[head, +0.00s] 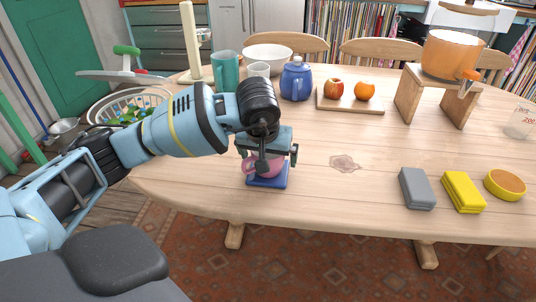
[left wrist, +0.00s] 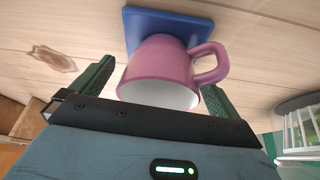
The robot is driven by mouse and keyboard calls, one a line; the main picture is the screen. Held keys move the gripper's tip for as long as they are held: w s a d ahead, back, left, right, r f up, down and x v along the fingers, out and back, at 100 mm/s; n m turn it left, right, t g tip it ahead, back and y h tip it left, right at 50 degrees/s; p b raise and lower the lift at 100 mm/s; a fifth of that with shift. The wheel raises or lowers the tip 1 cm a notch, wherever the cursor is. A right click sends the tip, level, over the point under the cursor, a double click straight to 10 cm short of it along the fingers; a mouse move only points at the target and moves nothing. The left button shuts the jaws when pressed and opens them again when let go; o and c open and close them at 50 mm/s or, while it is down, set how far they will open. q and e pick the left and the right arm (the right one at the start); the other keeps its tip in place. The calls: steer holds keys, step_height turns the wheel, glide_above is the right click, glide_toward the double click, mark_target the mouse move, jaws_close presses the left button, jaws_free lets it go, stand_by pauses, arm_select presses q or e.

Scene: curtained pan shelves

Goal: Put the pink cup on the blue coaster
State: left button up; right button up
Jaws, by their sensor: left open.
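The pink cup (left wrist: 165,62) stands upright on the blue coaster (left wrist: 137,22), as far as the left wrist view shows, with its handle to the right there. In the head view the cup (head: 257,168) is partly hidden behind my left gripper, and the coaster (head: 270,181) shows under and around it near the table's front edge. My left gripper (head: 267,155) is above the cup. Its two fingers are spread on either side of the cup in the left wrist view (left wrist: 155,90), with a gap visible. My right gripper is in neither view.
A grey block (head: 417,188), a yellow sponge (head: 462,191) and a round yellow item (head: 505,185) lie to the right. A blue teapot (head: 297,80), teal mug (head: 226,70) and fruit board (head: 350,104) stand behind. The tabletop just right of the coaster is mostly clear.

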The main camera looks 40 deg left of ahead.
arm_select(q)
steer(key=v, duration=0.6)
steer(key=shift+s+r+p, duration=0.1)
steer(key=shift+r+p, duration=0.15)
steer(key=shift+p, duration=0.1)
steer(key=shift+s+d+r, duration=0.15)
steer(key=shift+s+r, duration=0.1)
steer(key=shift+r, duration=0.4)
jaws_close()
stand_by(0.8)
